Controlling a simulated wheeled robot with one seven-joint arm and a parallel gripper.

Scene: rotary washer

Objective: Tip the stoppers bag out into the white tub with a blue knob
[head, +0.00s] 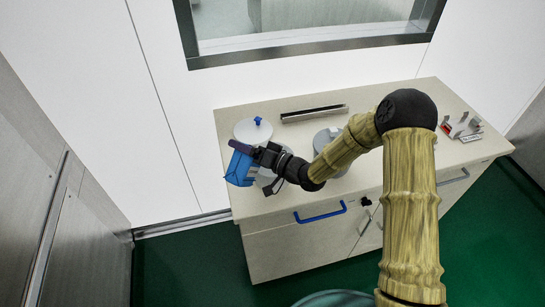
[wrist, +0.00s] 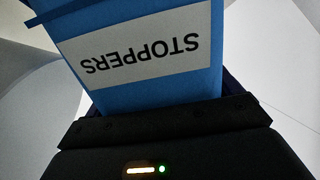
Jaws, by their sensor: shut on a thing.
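My gripper (head: 254,153) is shut on the blue stoppers bag (head: 239,168) and holds it above the left end of the counter. In the wrist view the bag (wrist: 150,85) fills the middle, and its white STOPPERS label (wrist: 140,60) reads upside down. A round white top with a blue knob (head: 258,120) is just behind my gripper; I cannot tell whether it is the tub with its lid on or a lid lying apart. A pale round vessel (head: 266,181) shows partly below my gripper, mostly hidden by it and the bag. The bag's mouth is not clear.
A grey round-topped thing (head: 324,138) stands right of my gripper, partly behind my arm. A dark slotted bar (head: 314,113) lies at the back of the counter (head: 385,92). Small red and grey items (head: 461,127) are at the right end. A blue drawer handle (head: 320,213) is at the front.

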